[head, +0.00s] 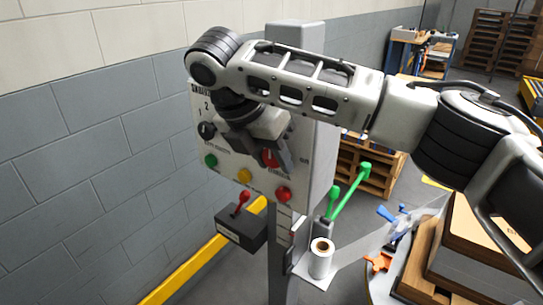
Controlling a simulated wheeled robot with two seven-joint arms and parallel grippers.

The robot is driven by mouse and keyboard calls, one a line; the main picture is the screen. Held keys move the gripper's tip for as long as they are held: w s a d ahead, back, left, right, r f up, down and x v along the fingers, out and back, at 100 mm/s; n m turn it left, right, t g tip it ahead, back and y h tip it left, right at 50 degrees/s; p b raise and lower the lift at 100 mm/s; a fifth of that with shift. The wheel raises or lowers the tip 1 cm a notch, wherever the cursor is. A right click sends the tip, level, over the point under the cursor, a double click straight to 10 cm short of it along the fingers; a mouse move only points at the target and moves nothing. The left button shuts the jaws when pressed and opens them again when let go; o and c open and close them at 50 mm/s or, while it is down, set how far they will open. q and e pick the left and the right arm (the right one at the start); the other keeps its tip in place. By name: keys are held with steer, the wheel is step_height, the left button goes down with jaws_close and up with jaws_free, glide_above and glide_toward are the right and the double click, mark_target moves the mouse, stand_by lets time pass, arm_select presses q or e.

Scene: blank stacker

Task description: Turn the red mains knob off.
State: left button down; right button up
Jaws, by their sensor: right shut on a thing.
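The control panel (223,183) is a light plate on a grey post. The red mains knob (268,158) is on its right half, mostly covered by my right gripper (260,149). The right arm comes in from the right across the top of the post, and its fingers reach down to the panel face. The gripper is shut on the red knob, with a bit of red showing between the dark fingers. The knob's exact angle is hidden. My left gripper is not in view.
A black knob (206,130) and green (210,160), yellow (244,175) and red (284,194) buttons sit close by. Below are a dark box (240,229) with a red lever and a white roll (321,258) on a shelf. Green levers (350,192) stand right.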

steer(key=shift+f, duration=0.1)
stand_by(0.4)
steer(key=o, duration=1)
steer(key=v, duration=1.6)
steer(key=shift+w, duration=0.2)
steer(key=shift+f, duration=0.1)
